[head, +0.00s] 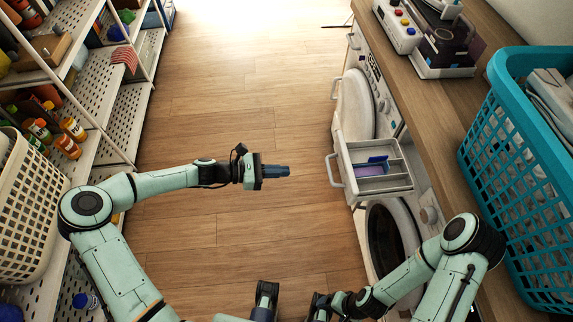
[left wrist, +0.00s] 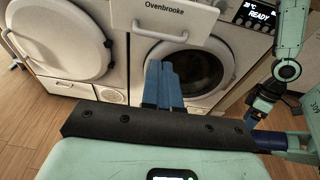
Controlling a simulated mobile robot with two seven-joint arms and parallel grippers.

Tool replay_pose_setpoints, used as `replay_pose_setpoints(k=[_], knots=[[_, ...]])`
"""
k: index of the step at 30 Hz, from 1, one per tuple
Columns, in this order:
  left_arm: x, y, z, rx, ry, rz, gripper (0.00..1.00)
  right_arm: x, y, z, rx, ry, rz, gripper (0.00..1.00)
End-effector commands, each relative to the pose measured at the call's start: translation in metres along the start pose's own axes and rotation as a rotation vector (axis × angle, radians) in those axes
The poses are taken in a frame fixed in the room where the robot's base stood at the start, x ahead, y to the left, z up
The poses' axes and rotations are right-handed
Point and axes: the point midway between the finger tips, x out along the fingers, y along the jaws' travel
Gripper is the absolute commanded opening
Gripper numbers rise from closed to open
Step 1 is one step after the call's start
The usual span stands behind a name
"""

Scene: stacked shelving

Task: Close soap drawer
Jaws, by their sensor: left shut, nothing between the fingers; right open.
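The soap drawer (head: 399,184) is pulled out of the white washing machine, showing its compartments and a blue insert. Its white front faces me in the left wrist view (left wrist: 175,14), with a bar handle (left wrist: 160,31) below the lettering. My left gripper (head: 290,171) is shut and empty. It points right toward the drawer front, with a gap between the fingertips and the handle. Its blue fingers (left wrist: 160,75) also show in the left wrist view. My right gripper (left wrist: 258,108) is low at the right of the left wrist view, away from the drawer; it is open.
Round machine doors (head: 356,105) stand along the right. A teal basket (head: 515,170) sits on the wooden counter (head: 440,120). Shelves with bottles and a cream basket (head: 30,220) line the left. The wooden floor between is clear.

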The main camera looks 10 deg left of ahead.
Motion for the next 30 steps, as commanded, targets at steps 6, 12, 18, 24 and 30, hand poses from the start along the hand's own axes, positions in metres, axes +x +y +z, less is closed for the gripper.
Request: replay_pose_setpoints(k=[6, 12, 18, 24, 30], knots=[[0.050, -0.002, 0.000, 0.000, -0.004, -0.006, 0.00, 0.003, 0.001, 0.000, 0.000, 0.000, 0.000, 0.84], [0.088, -0.001, 0.000, 0.001, -0.002, -0.004, 0.00, 0.004, 0.001, -0.002, 0.000, 0.004, -0.001, 0.84], [0.111, 0.000, 0.000, 0.001, 0.000, -0.001, 0.00, 0.005, 0.001, -0.002, -0.001, 0.005, -0.001, 0.84], [0.117, 0.000, 0.000, 0.002, 0.001, -0.001, 0.00, 0.005, 0.001, -0.002, -0.001, 0.006, -0.001, 0.84], [0.117, 0.000, 0.000, 0.002, 0.001, 0.000, 0.00, 0.005, 0.001, -0.002, -0.001, 0.006, -0.001, 0.84]])
